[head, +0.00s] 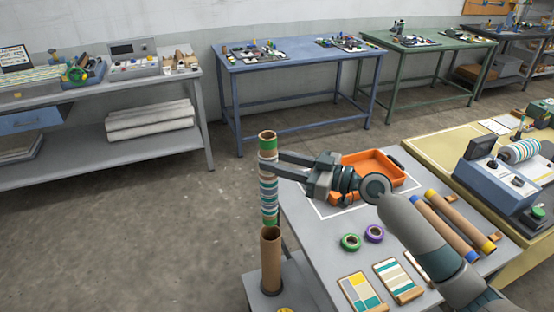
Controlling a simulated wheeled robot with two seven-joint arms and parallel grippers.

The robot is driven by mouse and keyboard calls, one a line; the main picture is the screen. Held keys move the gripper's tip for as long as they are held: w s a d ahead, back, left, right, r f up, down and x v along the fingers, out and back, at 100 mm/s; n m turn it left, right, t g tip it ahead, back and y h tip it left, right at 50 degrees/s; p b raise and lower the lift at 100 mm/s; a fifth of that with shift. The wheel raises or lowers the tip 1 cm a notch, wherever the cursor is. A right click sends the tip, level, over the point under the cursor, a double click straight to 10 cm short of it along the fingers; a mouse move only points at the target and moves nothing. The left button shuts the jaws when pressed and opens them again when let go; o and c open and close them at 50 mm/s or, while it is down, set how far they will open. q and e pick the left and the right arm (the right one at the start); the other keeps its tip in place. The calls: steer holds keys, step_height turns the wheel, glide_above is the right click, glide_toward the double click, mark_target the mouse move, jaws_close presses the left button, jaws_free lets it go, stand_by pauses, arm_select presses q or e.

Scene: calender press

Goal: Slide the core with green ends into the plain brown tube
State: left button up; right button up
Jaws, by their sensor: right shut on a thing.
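The core with green ends (268,190) stands upright, wrapped in teal, white and brown bands, with a green band near each end. My right gripper (279,166) is shut on it near its upper green end, reaching in from the right. Straight below is the plain brown tube (271,265), upright on a low grey stand (297,283). The core's lower green end is at the tube's mouth, in line with it. I cannot tell whether it is just inside or behind the rim. My left gripper is not in view.
A grey table (320,235) right of the tube holds an orange tray (372,163), green and purple rings (350,241), pattern cards (358,292) and two brown tubes with coloured ends (445,225). A blue machine (500,180) stands further right. The floor to the left is clear.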

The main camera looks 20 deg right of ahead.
steer(key=shift+f+b, duration=0.95)
steer(key=shift+f, duration=1)
steer(key=shift+s+r+b, duration=0.1)
steer(key=shift+b, duration=0.65)
step_height(320, 180, down, 4)
steer(key=b, duration=0.4)
steer(key=shift+r, duration=0.25)
stand_by(0.5)
steer(key=shift+d+b, duration=0.15)
steer(key=shift+b, duration=0.15)
